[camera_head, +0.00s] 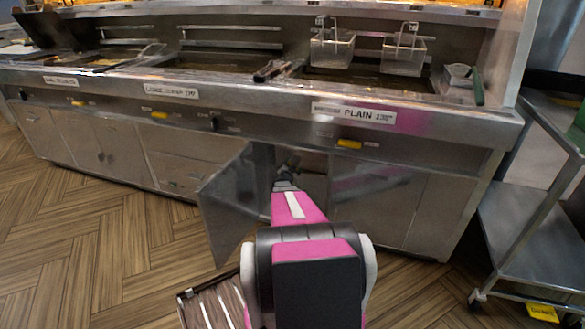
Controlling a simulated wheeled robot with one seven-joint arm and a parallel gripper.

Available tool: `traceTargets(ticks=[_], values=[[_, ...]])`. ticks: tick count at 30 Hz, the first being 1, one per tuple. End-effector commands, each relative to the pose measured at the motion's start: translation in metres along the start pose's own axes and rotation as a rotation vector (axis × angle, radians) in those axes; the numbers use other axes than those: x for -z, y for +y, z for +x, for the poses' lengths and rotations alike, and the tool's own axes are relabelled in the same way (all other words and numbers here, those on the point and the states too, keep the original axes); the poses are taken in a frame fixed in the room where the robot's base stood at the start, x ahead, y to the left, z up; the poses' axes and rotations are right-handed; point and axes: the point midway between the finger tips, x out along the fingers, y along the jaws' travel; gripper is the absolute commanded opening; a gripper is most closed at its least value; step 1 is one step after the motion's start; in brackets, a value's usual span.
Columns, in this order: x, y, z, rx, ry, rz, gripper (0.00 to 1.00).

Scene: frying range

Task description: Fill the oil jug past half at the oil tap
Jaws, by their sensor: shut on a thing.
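My pink and black arm reaches from the bottom of the view into an open cabinet under the range. My gripper (288,167) is small and dark at the cabinet opening. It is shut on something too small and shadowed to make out. The cabinet door (222,205) stands swung open to the left of my arm. I cannot pick out the oil tap or the oil jug, and no oil level shows. The cabinet's inside is mostly dark or hidden behind the door and my arm.
The steel frying range (270,108) runs across the view. Two fry baskets, one left (331,48) and one right (403,54), sit above the vat marked PLAIN. A steel cart (535,215) stands at right. A dark-rimmed metal container (215,303) lies low, left of my arm. The left floor is clear.

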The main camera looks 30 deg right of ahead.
Motion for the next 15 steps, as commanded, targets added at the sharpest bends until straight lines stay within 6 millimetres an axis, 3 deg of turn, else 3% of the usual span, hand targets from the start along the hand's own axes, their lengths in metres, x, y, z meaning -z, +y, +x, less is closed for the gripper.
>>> traceTargets(ticks=[4,5,6,15], values=[[-0.0001,0.0006,-0.0008,-0.001,0.0,-0.001,0.56],[-0.0001,0.0006,-0.0008,-0.001,0.0,-0.001,0.86],[-0.0001,0.0006,-0.0008,-0.001,0.0,-0.001,0.99],[0.0001,0.0002,-0.0018,0.0,0.0,-0.001,1.0]])
